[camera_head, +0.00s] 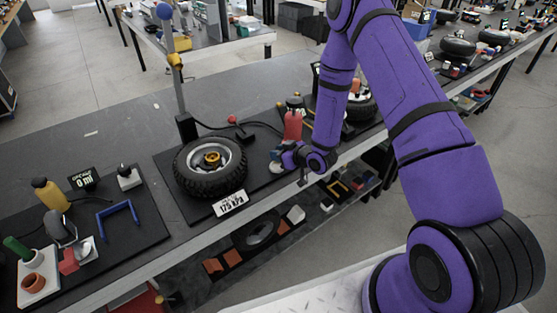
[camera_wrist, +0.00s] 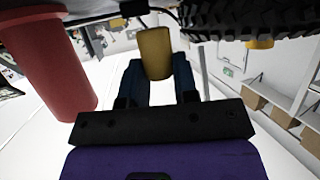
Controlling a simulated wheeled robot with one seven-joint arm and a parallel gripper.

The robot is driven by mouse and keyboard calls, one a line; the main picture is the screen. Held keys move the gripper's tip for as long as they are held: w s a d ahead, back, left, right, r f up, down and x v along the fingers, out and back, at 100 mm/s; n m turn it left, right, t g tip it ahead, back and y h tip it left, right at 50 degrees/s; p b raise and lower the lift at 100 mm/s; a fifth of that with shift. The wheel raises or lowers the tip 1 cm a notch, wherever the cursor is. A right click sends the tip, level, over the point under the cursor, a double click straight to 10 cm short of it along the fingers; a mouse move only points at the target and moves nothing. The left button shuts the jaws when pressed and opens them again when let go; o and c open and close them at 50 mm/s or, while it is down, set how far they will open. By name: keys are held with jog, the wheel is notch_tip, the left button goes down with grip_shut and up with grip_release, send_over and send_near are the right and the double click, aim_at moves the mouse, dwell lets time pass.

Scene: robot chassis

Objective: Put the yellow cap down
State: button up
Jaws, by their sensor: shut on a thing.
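My gripper (camera_wrist: 157,78) is shut on the yellow cap (camera_wrist: 155,52), a small dull-yellow cylinder between its two dark blue fingers in the wrist view. In the head view my gripper (camera_head: 284,158) is low at the front edge of the workbench, right of the wheel; the cap cannot be made out there. The wheel (camera_head: 190,180) lies flat on a black mat, with a yellow hub (camera_head: 211,158) in its middle. Its tyre (camera_wrist: 245,18) shows at the top of the wrist view.
A red bottle (camera_head: 293,124) stands just behind my gripper and shows large in the wrist view (camera_wrist: 50,65). A pressure display (camera_head: 230,203) reading about 179 kPa sits before the wheel. The bench between the wheel mat and the left mat (camera_head: 140,225) is clear.

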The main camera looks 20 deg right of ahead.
jog(key=shift+w+f, duration=0.15)
jog(key=shift+w, duration=0.2)
jog(key=shift+f, duration=1.6)
jog(key=shift+f, duration=0.3)
jog(key=o, duration=0.9)
jog(key=shift+r, duration=0.1)
